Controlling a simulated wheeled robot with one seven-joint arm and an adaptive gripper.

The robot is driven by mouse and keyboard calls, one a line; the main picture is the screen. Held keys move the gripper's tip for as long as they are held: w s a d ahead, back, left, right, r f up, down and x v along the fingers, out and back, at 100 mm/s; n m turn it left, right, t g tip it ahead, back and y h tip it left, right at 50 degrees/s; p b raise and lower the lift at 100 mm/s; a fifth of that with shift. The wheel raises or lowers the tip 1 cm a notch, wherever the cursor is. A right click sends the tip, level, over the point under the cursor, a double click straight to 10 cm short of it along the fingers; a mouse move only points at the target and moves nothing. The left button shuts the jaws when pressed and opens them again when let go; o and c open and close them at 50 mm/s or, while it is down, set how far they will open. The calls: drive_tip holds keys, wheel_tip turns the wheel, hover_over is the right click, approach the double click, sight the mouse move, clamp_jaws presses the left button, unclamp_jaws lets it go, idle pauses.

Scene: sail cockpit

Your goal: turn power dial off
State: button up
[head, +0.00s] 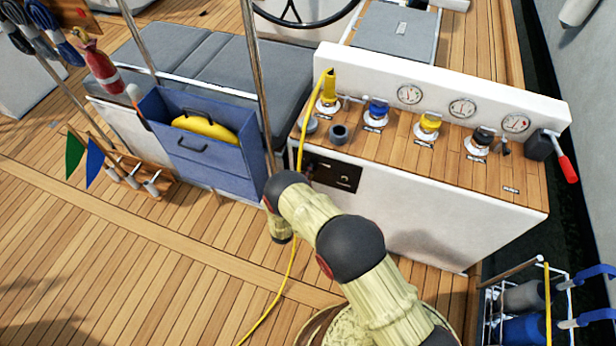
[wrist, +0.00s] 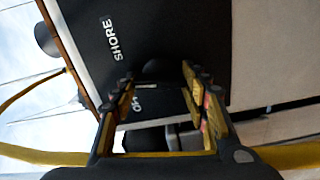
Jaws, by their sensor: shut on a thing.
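The black power panel (head: 345,176) is on the white front wall of the console, below its wooden top. In the wrist view the panel (wrist: 135,50) carries the word SHORE and a second, partly covered label. A dark round dial (wrist: 160,69) stands between the fingertips of my gripper (wrist: 158,84). My gripper is shut on this dial, with one finger on each side. I cannot tell which way the dial points.
A yellow cable (head: 292,270) hangs from the console top, passes close to my wrist and runs onto the deck. Open deck lies front left. A wire rack (head: 500,305) stands at lower right.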

drive_tip(key=n+b, duration=0.2)
drive_tip(key=n, duration=0.3)
drive_tip(key=shift+f+n, duration=0.15)
drive_tip(key=shift+n, duration=0.15)
drive_tip(key=n+b, duration=0.2)
drive_tip(key=n, duration=0.3)
idle(0.4)
drive_tip(key=o, duration=1.2)
drive_tip(key=v, duration=1.2)
drive_tip(key=shift+n, duration=0.3)
